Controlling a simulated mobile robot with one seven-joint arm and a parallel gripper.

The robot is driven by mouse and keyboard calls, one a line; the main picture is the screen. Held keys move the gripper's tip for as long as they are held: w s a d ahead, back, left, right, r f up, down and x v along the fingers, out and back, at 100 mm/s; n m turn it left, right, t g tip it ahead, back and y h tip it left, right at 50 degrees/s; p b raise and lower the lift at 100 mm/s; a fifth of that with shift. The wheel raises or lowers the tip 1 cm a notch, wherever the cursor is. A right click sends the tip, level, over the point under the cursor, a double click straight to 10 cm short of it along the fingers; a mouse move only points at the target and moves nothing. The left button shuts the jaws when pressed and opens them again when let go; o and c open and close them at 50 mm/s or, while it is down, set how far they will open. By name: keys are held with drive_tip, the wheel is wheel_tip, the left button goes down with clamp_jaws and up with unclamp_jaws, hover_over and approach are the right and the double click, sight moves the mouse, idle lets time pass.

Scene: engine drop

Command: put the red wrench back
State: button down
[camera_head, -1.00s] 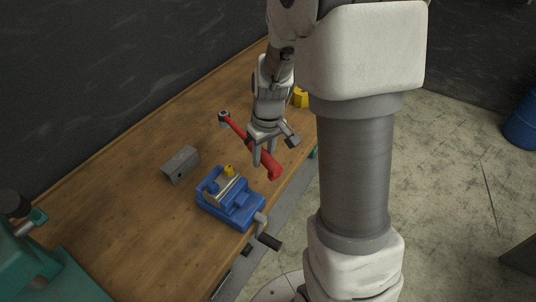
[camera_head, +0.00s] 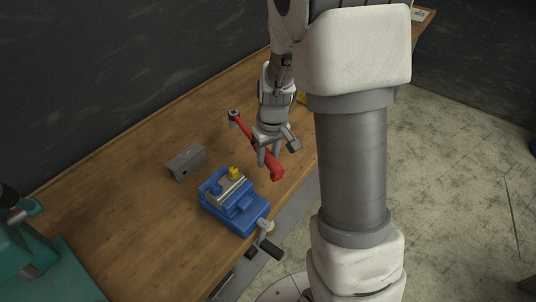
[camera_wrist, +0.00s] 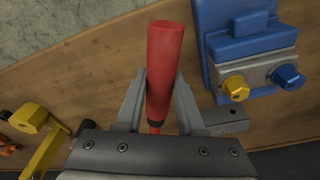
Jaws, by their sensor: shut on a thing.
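The red wrench (camera_head: 277,169) is in my gripper (camera_head: 268,163), above the wooden workbench. In the head view it slants, with its dark head (camera_head: 234,117) at the upper left and its red handle end at the lower right. In the wrist view the red handle (camera_wrist: 164,70) stands between the two fingers of my gripper (camera_wrist: 160,100), which are shut on it. The lower part of the wrench is hidden behind the gripper body there. How high it is above the bench I cannot tell exactly.
A blue vise (camera_head: 238,207) with a yellow piece stands on the bench (camera_head: 130,215), below the wrench in the head view. A grey block (camera_head: 186,161) lies left of it. A teal machine (camera_head: 45,250) stands at lower left. A yellow object (camera_wrist: 40,135) shows in the wrist view.

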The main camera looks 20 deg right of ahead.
drive_tip(key=shift+f+b, duration=2.2)
drive_tip(key=shift+f, duration=1.2)
drive_tip(key=shift+f+b, duration=0.65)
drive_tip(key=shift+f, duration=0.05)
drive_tip(key=shift+c, duration=2.2)
unclamp_jaws()
drive_tip(key=shift+r, duration=0.1)
drive_tip(key=r, duration=0.5)
drive_tip(key=s+r+p, duration=0.1)
drive_tip(key=r, duration=0.5)
drive_tip(key=s+r+p, duration=0.1)
drive_tip(key=r, duration=0.5)
drive_tip(key=shift+s+d+r, duration=0.15)
drive_tip(key=shift+s+d, duration=0.05)
drive_tip(key=shift+d, duration=0.05)
drive_tip(key=s+a+r+m+t, duration=0.1)
drive_tip(key=s+a+r+t, duration=0.1)
drive_tip(key=s, duration=0.6)
drive_tip(key=s+a+r+m+t, duration=0.1)
drive_tip(key=s+a+r+t, duration=0.1)
drive_tip(key=s+r, duration=0.3)
drive_tip(key=s, duration=0.3)
drive_tip(key=shift+s+a+r, duration=0.25)
drive_tip(key=shift+s, duration=0.1)
